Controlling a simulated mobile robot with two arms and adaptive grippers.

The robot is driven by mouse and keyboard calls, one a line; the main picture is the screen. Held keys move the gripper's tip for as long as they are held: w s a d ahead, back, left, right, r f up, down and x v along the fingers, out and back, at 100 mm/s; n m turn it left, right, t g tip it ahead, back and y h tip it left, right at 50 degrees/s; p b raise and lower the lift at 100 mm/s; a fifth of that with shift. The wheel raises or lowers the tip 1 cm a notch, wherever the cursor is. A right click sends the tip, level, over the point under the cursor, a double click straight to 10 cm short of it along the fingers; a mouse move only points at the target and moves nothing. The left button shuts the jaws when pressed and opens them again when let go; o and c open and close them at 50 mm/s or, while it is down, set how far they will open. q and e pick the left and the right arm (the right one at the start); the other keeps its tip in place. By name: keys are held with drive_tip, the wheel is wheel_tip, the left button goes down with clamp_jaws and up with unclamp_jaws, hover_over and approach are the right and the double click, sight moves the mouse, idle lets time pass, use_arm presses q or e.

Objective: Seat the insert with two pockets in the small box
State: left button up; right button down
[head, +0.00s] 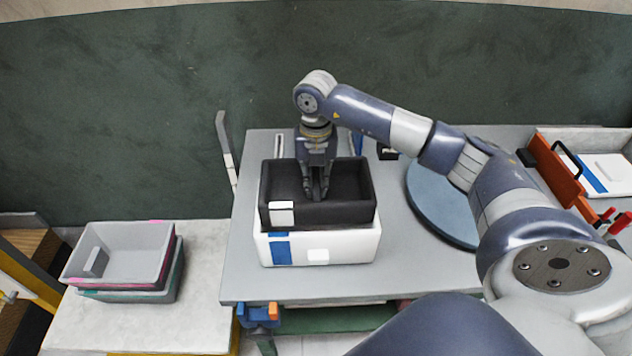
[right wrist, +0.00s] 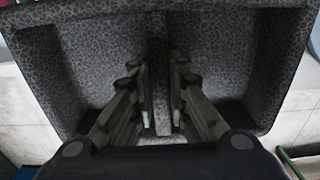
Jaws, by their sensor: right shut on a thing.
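The dark insert (head: 367,200) has a black speckled foam surface and a white label on its front. In the right wrist view the insert (right wrist: 85,60) shows a pocket on each side of a central divider (right wrist: 157,75). The small box (head: 345,248) is white with a blue stripe, on the grey table. The insert is over the box, its walls standing well above the box's front; I cannot tell how deep it sits. My right gripper (head: 318,196) points down into the insert, its fingers (right wrist: 160,115) shut on the divider. My left gripper is not in view.
Stacked grey, pink and teal trays (head: 130,250) stand on a pale side table at left. A round blue disc (head: 430,200) lies right of the box. An orange bar (head: 556,170) and another white box (head: 605,172) are at right. The front table strip is clear.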

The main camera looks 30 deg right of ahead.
drive_tip(key=shift+f+b, duration=4.9)
drive_tip(key=shift+f, duration=1.9)
drive_tip(key=c, duration=1.5)
unclamp_jaws()
drive_tip(key=shift+r, duration=0.1)
drive_tip(key=shift+r, duration=0.1)
wheel_tip(320, 180, up, 12)
drive_tip(key=shift+f, duration=0.1)
